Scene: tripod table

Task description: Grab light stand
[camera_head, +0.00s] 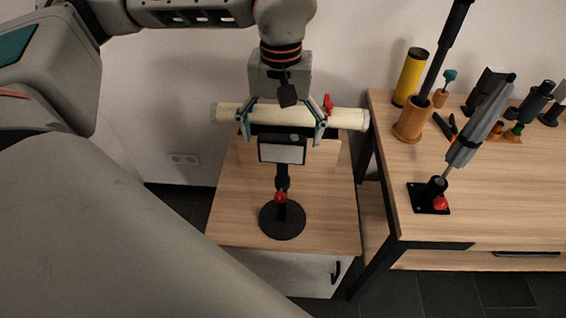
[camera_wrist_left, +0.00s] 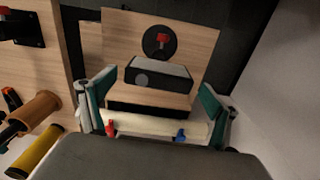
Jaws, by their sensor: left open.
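A light stand with a round black base (camera_head: 282,219) stands upright on the small wooden cabinet. Its dark pole carries a red knob (camera_head: 281,197) and a black-framed light panel (camera_head: 282,154) at the top. In the left wrist view, the panel (camera_wrist_left: 158,75) lies ahead between my fingers, with the base (camera_wrist_left: 160,40) beyond. My left gripper (camera_head: 282,132) is open and empty just above the panel, its fingers spread to either side. A cream tube (camera_head: 345,118) with coloured clips crosses behind the fingers; I cannot tell whether they touch it. My right gripper is not in view.
The small cabinet top (camera_head: 235,205) is clear around the base. A larger wooden table (camera_head: 470,220) on the right holds a tilted grey tool on a black stand (camera_head: 432,198), a yellow cylinder (camera_head: 410,76), an orange cup (camera_head: 411,119) and several hand tools. A wall stands behind.

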